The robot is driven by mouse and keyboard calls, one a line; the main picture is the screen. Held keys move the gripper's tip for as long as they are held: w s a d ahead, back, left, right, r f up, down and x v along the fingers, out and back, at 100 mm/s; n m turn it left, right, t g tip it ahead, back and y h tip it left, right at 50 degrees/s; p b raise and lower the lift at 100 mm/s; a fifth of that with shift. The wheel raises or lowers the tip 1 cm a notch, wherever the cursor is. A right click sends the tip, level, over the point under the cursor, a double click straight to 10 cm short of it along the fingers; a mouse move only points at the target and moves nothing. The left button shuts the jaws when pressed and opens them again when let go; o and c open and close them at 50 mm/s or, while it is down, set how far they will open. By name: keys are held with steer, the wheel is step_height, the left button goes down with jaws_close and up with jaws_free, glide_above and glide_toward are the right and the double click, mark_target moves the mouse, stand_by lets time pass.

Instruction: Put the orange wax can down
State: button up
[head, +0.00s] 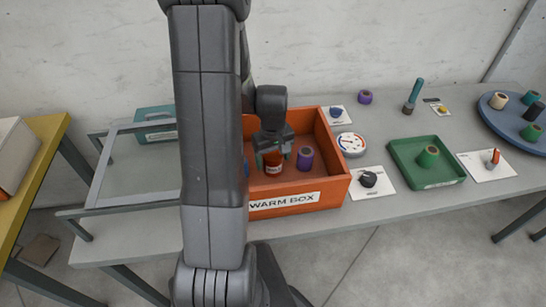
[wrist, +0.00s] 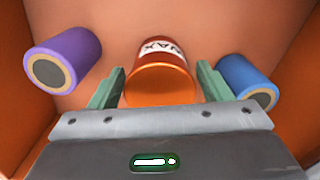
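The orange wax can (head: 273,163) is upright in the orange warm box (head: 283,204) and appears to stand on its floor. My gripper (head: 273,158) points down into the box, with one green finger on each side of the can. In the wrist view, my gripper (wrist: 160,88) has the wax can (wrist: 160,80) between its fingers, with narrow gaps showing at both sides, so it looks open around the can. The can's label faces away from the gripper's palm and is partly hidden.
The box walls are close around. A white dial (head: 351,144), a black knob (head: 369,179) and a green tray (head: 427,174) lie to the right.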

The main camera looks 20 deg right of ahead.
mark_target(273, 154)
steer(key=shift+r, duration=0.1)
step_height(273, 154, up, 12)
steer(key=shift+p, duration=0.35)
stand_by(0.4)
stand_by(1.2)
